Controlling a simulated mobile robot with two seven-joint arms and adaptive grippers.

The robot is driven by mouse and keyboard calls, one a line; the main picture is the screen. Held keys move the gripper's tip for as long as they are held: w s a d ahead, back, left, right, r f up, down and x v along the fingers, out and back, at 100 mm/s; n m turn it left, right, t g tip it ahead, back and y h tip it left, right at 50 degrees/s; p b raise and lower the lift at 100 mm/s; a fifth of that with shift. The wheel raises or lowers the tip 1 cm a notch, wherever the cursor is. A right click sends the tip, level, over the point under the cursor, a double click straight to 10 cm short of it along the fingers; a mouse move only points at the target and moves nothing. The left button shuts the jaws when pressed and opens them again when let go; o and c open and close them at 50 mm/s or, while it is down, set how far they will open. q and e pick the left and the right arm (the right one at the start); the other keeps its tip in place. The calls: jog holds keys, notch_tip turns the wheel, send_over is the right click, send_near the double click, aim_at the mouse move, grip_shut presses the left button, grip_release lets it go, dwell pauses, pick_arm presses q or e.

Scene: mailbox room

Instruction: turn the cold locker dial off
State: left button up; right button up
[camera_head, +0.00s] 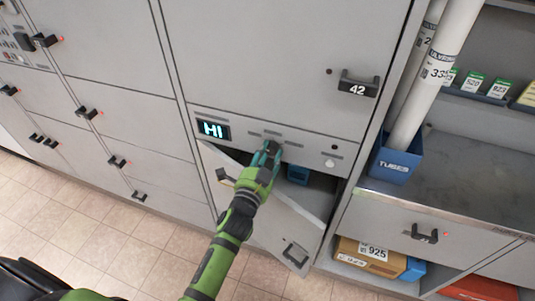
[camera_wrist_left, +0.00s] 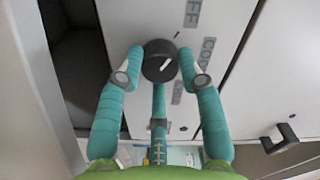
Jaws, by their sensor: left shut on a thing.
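The dark round dial (camera_head: 272,146) sits on the grey control strip above the open locker compartment. In the left wrist view the dial (camera_wrist_left: 158,68) has a slanted white mark; I cannot tell which label it points at. A partly cut-off label ending in "FF" (camera_wrist_left: 192,12) and one starting "COO" (camera_wrist_left: 208,50) are beside it. The display (camera_head: 213,129) left of the dial reads "HI". My left gripper (camera_head: 267,155) is at the dial, its teal fingers (camera_wrist_left: 163,58) shut on either side of it. My right gripper is not in view.
The compartment door (camera_head: 270,215) hangs open below the strip, close to my left arm. A blue box (camera_head: 298,175) is inside. A blue tubes bin (camera_head: 394,160) stands on the right counter. The tiled floor is clear at lower left.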

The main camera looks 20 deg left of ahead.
pick_arm(q)
jog(key=shift+d, duration=0.2)
dwell(0.3)
jog(key=o, duration=1.2)
jog(key=shift+r, duration=0.1)
jog(key=shift+c, duration=0.2)
jog(key=shift+s+a, duration=0.1)
jog(key=shift+s, duration=0.15)
jog(key=s, duration=1.1)
jog(key=shift+s, duration=0.3)
jog(key=shift+a, duration=0.1)
